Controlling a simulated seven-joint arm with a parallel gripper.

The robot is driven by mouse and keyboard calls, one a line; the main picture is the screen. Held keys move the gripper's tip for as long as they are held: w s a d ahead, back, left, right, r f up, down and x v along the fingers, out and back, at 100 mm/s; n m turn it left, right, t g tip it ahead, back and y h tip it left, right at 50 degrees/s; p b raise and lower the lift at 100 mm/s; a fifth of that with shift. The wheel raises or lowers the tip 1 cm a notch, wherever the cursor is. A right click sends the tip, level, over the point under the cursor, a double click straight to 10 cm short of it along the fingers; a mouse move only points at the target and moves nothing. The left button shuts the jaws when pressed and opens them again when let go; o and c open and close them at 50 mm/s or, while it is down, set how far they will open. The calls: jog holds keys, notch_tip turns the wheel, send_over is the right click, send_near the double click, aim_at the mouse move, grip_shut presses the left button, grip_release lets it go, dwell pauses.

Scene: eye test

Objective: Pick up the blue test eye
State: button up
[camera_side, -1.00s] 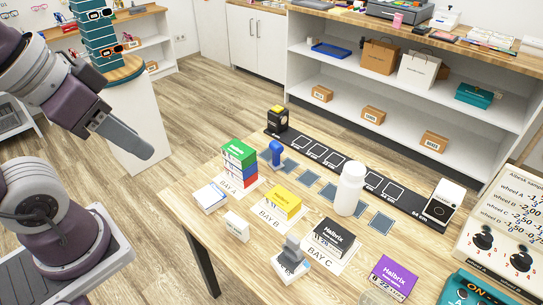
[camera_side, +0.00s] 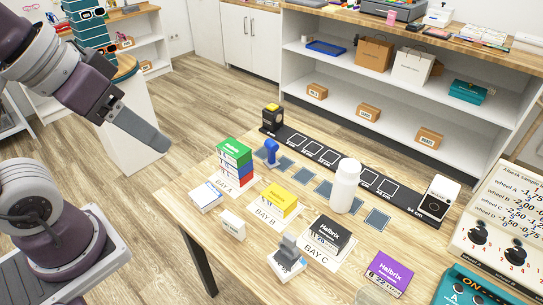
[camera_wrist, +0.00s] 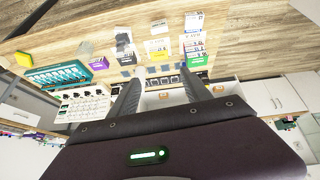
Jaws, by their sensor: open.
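The blue test eye (camera_side: 270,151) stands upright on the wooden table, behind and to the right of a stack of boxes, near the dark marked strip. It is a small blue piece with a rounded top. My gripper (camera_side: 160,146) is left of the table in the side view, well apart from the blue test eye and higher up. In the wrist view my gripper (camera_wrist: 160,72) shows two separated fingers with nothing held between them. I cannot make out the blue test eye clearly in the wrist view.
A green, blue and red box stack (camera_side: 234,161) stands close to the blue eye. A white bottle (camera_side: 345,186) stands further right. A yellow box (camera_side: 277,199), black box (camera_side: 325,234) and purple box (camera_side: 389,273) are on the table. The dark strip (camera_side: 340,168) lies behind.

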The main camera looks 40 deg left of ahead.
jog(key=w+d+f+n+t+h, duration=0.1)
jog(key=w+d+n, duration=0.2)
jog(key=w, duration=0.7)
jog(key=w+d+f+n+t, duration=0.1)
jog(key=w+d+n, duration=0.25)
jog(key=w, duration=0.75)
jog(key=w+f+n+y, duration=0.2)
jog(key=w+f+n, duration=0.4)
jog(key=w+f, duration=0.35)
jog(key=n+t+y, duration=0.1)
jog(key=n+y, duration=0.5)
jog(key=y, duration=0.2)
send_near(272, 149)
jog(key=w+f, duration=0.1)
jog(key=w, duration=0.1)
jog(key=x, duration=0.5)
jog(key=a+x, duration=0.1)
jog(key=x, duration=0.1)
jog(key=shift+s+a, duration=0.1)
jog(key=shift+a, duration=0.05)
grip_shut()
jog(key=shift+s+f, duration=0.1)
